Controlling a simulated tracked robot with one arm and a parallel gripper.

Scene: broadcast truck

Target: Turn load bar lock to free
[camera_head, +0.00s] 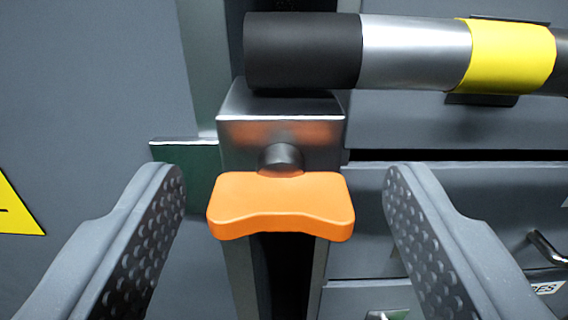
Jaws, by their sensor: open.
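The load bar lock shows as an orange winged knob (280,208) at the middle of the view, lying level, with a dark round stub behind its top edge. It sits on the front of a metal bracket block (240,140). The load bar (415,52), with a black end, a bare metal stretch and a yellow band, rests above the block. My gripper (285,190) is open, with one finger on each side of the knob and clear gaps between. Neither finger touches it. The free and locked marks, if any, cannot be made out.
A vertical rail (240,275) runs below the block. Grey drawers (460,195) with a metal handle (546,248) and a partly cut label stand at right. A grey panel (90,80) with a yellow warning sign (15,210) is at left. A dark green plate (195,165) sits beside the block.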

